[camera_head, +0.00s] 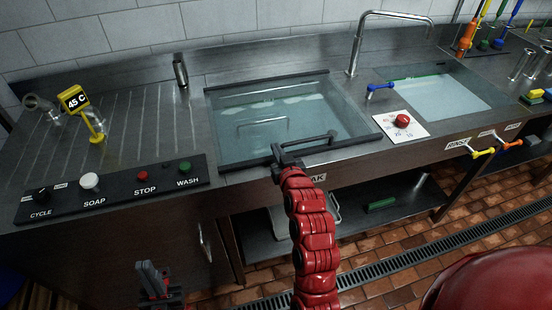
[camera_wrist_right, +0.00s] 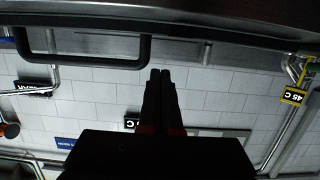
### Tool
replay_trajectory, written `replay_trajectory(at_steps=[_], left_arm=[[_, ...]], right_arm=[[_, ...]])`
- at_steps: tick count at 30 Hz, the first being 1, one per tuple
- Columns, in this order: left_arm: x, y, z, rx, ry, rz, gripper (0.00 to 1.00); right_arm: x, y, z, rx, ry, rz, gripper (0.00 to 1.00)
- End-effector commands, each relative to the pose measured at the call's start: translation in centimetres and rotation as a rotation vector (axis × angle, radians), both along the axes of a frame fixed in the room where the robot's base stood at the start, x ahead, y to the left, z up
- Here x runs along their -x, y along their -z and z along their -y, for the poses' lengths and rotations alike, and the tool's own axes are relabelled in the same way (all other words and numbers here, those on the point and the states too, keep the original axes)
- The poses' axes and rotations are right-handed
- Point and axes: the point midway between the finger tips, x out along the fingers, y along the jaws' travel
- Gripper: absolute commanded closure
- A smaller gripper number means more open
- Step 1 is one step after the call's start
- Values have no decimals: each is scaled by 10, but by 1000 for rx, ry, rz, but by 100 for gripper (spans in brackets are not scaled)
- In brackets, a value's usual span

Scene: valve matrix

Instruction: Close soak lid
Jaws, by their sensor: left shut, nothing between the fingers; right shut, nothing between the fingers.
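The soak lid is a clear glass panel (camera_head: 262,112) with a dark frame. In the head view it looks flat over the soak basin; I cannot tell if it is fully seated. Its black bar handle (camera_head: 310,141) runs along the front edge and shows in the right wrist view (camera_wrist_right: 143,55). My right gripper (camera_head: 277,152) is shut and empty at the left end of the handle; contact is unclear. Its fingertips (camera_wrist_right: 160,72) also show beside the handle in the wrist view. My left gripper (camera_head: 146,268) is shut and empty, low in front of the cabinet, away from the lid.
A control panel (camera_head: 115,190) with a knob and buttons lies left of the basin. A red knob (camera_head: 402,120) on a white plate and a blue lever (camera_head: 380,87) are to the right. A tall faucet (camera_head: 357,45) stands behind. Yellow and orange valve levers (camera_head: 482,152) stick out front right.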

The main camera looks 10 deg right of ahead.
Motion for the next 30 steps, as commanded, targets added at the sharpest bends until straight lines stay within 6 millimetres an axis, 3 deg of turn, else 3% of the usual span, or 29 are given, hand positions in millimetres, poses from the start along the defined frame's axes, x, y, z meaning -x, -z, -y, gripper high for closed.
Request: replay_trajectory(at_steps=[7, 9, 15, 26, 30], left_arm=[[0, 13, 0, 0, 0, -1, 100], [0, -17, 0, 0, 0, -1, 100], [0, -47, 0, 0, 0, -1, 100], [0, -52, 0, 0, 0, -1, 100], [0, -52, 0, 0, 0, -1, 100]], right_arm=[[48, -7, 1, 0, -2, -2, 100], [58, -20, 2, 0, 0, -6, 100], [83, -24, 3, 2, 0, -5, 100], [91, -22, 3, -1, 2, 13, 100], [85, -33, 7, 1, 23, 108, 100]])
